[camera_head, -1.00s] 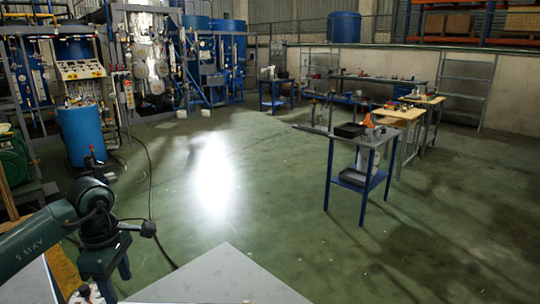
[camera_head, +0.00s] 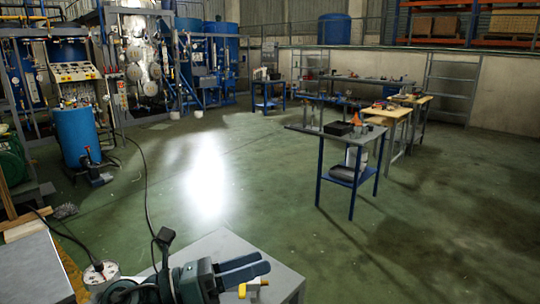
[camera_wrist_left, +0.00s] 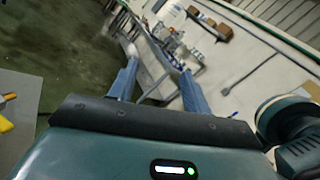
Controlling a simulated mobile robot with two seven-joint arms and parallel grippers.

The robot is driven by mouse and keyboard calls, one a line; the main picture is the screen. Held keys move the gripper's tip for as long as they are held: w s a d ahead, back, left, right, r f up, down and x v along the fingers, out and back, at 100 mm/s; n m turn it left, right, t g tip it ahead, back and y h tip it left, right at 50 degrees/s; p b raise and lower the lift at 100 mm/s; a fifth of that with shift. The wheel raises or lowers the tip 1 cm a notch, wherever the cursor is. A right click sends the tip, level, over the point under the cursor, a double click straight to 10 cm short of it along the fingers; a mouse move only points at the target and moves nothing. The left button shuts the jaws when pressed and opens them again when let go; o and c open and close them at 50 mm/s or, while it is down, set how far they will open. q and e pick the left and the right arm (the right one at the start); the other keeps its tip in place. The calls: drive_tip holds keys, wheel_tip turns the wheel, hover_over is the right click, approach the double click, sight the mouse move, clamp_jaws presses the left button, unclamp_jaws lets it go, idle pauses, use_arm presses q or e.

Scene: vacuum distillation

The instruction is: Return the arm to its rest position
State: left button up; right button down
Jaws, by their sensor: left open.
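My left gripper (camera_head: 262,264) is at the bottom middle of the head view, low over a grey flat surface (camera_head: 215,242). Its two blue-grey fingers point right and are apart, with nothing between them. In the left wrist view the gripper (camera_wrist_left: 158,78) also shows open and empty, with the floor and wall beyond it. The dark green left arm (camera_head: 195,282) comes in along the bottom edge, its lower part cut off. My right gripper is not in view.
A small yellow item (camera_head: 254,287) is close below the fingers. A round metal pot-like thing (camera_head: 101,273) stands left of the arm. A blue-legged workbench (camera_head: 345,137) stands to the right. Open green floor (camera_head: 270,190) lies between.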

use_arm(q)
drive_tip(key=w+a+r+n+t+y, duration=0.1)
drive_tip(key=a+n+t+y, duration=0.3)
drive_tip(key=n+t, duration=0.45)
drive_tip(key=w+a+n+t+y, duration=0.2)
drive_tip(key=a+n+t+y, duration=0.25)
drive_tip(key=n, duration=0.65)
drive_tip(key=s+a+f+n+g+y, duration=0.35)
drive_tip(key=a+f+n+y, duration=0.6)
drive_tip(key=n, duration=0.55)
drive_tip(key=s+f+n+g, duration=0.8)
drive_tip(key=s+f+g, duration=0.4)
drive_tip(key=s+f, duration=0.6)
drive_tip(key=w+d+f+m+t+h+p, duration=0.1)
drive_tip(key=w+d+f+t+h, duration=0.2)
drive_tip(key=d+t, duration=0.3)
drive_tip(key=shift+w+d+f, duration=0.3)
drive_tip(key=shift+d, duration=0.3)
drive_tip(key=shift+m, duration=0.25)
